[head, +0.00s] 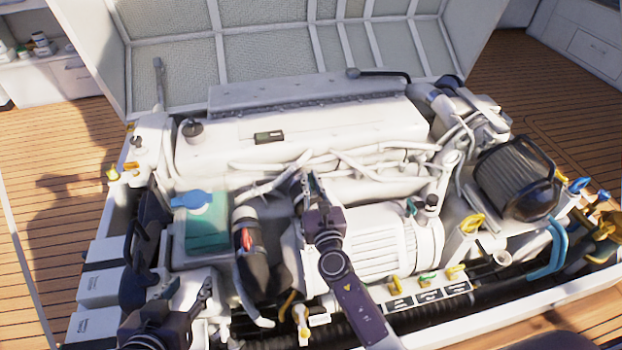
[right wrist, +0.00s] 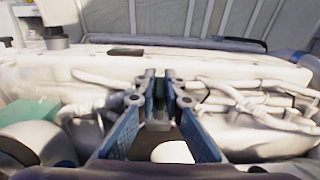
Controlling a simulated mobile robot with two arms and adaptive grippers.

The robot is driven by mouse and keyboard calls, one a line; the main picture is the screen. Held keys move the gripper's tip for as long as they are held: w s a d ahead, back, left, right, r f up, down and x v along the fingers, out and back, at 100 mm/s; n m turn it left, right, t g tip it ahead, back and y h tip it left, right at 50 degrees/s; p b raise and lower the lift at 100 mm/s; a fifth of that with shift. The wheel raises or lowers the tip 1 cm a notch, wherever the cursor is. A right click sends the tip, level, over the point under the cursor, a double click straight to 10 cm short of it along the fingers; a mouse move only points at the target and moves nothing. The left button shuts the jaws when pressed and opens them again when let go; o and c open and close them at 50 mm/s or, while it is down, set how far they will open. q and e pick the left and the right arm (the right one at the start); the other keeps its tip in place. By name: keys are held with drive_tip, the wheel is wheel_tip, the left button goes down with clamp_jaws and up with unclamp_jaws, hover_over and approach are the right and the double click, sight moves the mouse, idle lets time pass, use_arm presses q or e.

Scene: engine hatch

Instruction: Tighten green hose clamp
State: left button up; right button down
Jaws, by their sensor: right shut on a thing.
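My right gripper (head: 309,184) reaches over the middle of the white engine, its fingertips at the pale hoses above the ribbed cylinder. In the right wrist view, its blue-sided fingers (right wrist: 158,85) are closed in on a small dark green piece (right wrist: 160,90), which looks like the green hose clamp. The fingers hide most of it, so how tight it sits on its hose cannot be seen. My left gripper (head: 188,289) is open and empty at the lower left, below the teal box and apart from the clamp.
The teal box with a blue cap (head: 207,228) and a black cylinder with a red part (head: 249,246) stand left of my right arm. A ribbed white cylinder (head: 385,247) lies right of it. Yellow and green valve handles (head: 428,277) line the front. The raised hatch (head: 290,55) stands behind.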

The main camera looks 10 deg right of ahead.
drive_tip(key=shift+d, duration=0.1)
drive_tip(key=c, duration=2)
unclamp_jaws()
drive_tip(key=shift+c, duration=0.2)
drive_tip(key=s, duration=1.2)
